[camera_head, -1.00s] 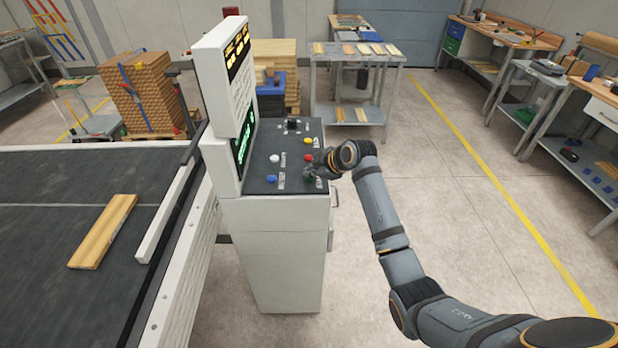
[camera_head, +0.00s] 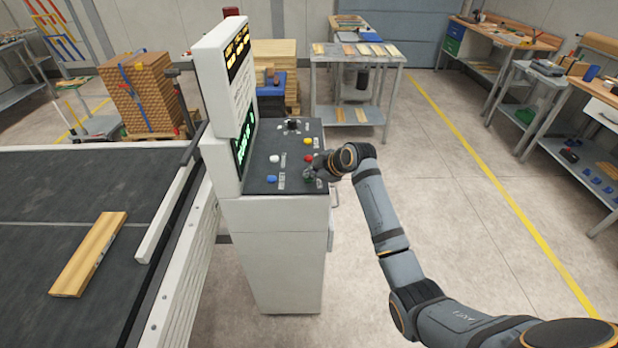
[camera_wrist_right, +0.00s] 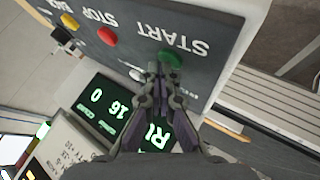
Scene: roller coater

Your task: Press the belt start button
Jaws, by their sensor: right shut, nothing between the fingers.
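The green start button (camera_wrist_right: 170,59), labelled START, is on the dark sloped panel (camera_wrist_right: 215,50) in the right wrist view. My right gripper (camera_wrist_right: 160,73) is shut and empty, its fingertips right at the edge of the green button. I cannot tell whether they touch it. In the head view my right gripper (camera_head: 312,173) is over the front right corner of the control console (camera_head: 275,225) and mostly covers the green button. The red button (camera_head: 308,158) labelled STOP is just behind it. My left gripper is not in view.
White (camera_head: 274,158), blue (camera_head: 271,179) and yellow (camera_head: 308,141) buttons share the panel. The upright display (camera_head: 243,140) shows green text. A wooden board (camera_head: 90,253) lies on the dark belt (camera_head: 60,200) at left. The floor right of the console is clear.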

